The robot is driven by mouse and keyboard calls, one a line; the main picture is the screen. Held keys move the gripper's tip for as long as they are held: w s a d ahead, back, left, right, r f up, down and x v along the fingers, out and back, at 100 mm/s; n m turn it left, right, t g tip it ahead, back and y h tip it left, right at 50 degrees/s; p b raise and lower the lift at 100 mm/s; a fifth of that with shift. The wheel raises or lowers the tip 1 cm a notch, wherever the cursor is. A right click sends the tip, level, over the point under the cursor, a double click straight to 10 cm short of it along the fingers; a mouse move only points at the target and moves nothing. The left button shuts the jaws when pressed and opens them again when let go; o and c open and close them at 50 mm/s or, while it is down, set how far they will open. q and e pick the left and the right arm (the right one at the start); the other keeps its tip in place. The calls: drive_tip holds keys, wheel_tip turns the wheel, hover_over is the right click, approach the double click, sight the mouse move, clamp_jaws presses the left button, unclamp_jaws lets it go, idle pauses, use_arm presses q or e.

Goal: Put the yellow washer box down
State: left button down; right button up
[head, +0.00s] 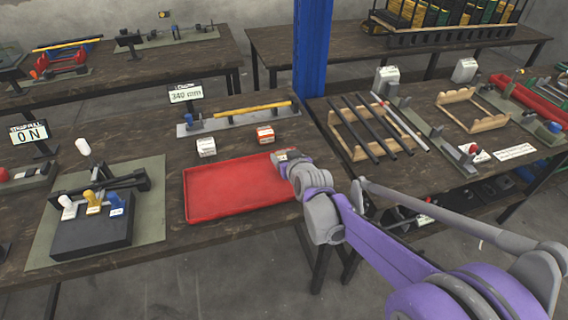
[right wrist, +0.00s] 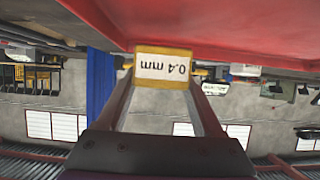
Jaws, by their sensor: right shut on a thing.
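The yellow washer box (right wrist: 163,67), with a white label reading 0.4 mm, is between the fingers of my right gripper (right wrist: 165,85) in the right wrist view, where the picture is upside down. My right gripper (head: 281,158) is shut on it. In the head view, the gripper is at the far right corner of the red tray (head: 230,193), and the box is mostly hidden there. In the wrist view the box is close to the tray's red surface; I cannot tell whether they touch. My left gripper is not in view.
A white box (head: 206,147) and an orange-red box (head: 265,135) stand on the table behind the tray. A blue post (head: 312,50) rises behind the table. A press on a green mat (head: 45,245) is at left. The visible tray floor is empty.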

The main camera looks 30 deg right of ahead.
drive_tip(key=shift+f, duration=1.2)
drive_tip(key=shift+f+b, duration=0.2)
drive_tip(key=shift+b, duration=0.1)
drive_tip(key=o, duration=1.4)
drive_tip(key=shift+o, duration=0.2)
drive_tip(key=shift+r, duration=0.15)
drive_tip(key=shift+s+r, duration=0.1)
drive_tip(key=shift+r, duration=0.1)
drive_tip(key=p+v, duration=0.2)
drive_tip(key=v, duration=0.9)
drive_tip(key=shift+s+a+p, duration=0.1)
drive_tip(key=shift+s+p, duration=0.2)
drive_tip(key=shift+s, duration=0.05)
drive_tip(key=s+a+f+n+g+y, duration=0.1)
drive_tip(key=s+a+f+g, duration=0.2)
drive_tip(key=s, duration=0.6)
drive_tip(key=s+a+f+n+g+y, duration=0.1)
drive_tip(key=s+a+f+g+y, duration=0.1)
drive_tip(key=s+a+f+g, duration=0.2)
drive_tip(key=s+a+f, duration=0.3)
drive_tip(key=s+a, duration=0.2)
drive_tip(key=shift+s+a+n, duration=0.3)
drive_tip(key=shift+a+n, duration=0.1)
